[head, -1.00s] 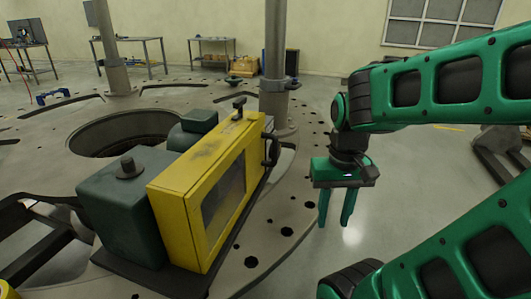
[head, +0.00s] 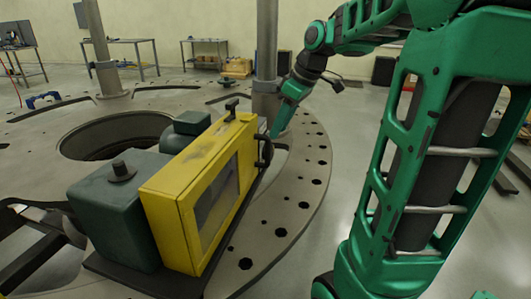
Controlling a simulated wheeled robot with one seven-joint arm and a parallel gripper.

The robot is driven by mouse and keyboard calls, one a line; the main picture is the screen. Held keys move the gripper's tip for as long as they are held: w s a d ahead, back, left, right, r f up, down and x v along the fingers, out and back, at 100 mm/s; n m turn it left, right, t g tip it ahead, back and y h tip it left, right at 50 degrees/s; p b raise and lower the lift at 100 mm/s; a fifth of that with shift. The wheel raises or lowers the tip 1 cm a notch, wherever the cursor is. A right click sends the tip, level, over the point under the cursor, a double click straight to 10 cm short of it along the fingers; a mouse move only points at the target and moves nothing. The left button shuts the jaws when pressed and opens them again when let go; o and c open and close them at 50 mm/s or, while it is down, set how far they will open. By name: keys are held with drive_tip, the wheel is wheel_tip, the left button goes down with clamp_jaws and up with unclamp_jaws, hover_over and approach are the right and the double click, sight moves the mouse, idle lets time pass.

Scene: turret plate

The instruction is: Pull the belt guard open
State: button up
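The yellow belt guard (head: 205,180) with its dark window stands upright beside the green machine housing (head: 122,205) on the round plate. It looks closed against the housing. A dark handle (head: 265,151) sits on its far right end. My green gripper (head: 279,122) is tilted down and left, with its fingertips close to that handle. I cannot tell whether the fingers touch the handle or only overlap it in view. The gap between the fingers is not visible from here.
The turret plate (head: 300,190) has several bolt holes and a large round opening (head: 115,138) behind the housing. A grey post (head: 267,60) rises just behind my gripper. The floor to the right of the plate is clear near the guard.

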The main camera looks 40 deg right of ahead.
sight(268, 161)
drive_tip(key=x, duration=1)
drive_tip(key=shift+a+f, duration=0.1)
drive_tip(key=shift+f, duration=0.15)
drive_tip(key=shift+c, duration=0.2)
clamp_jaws()
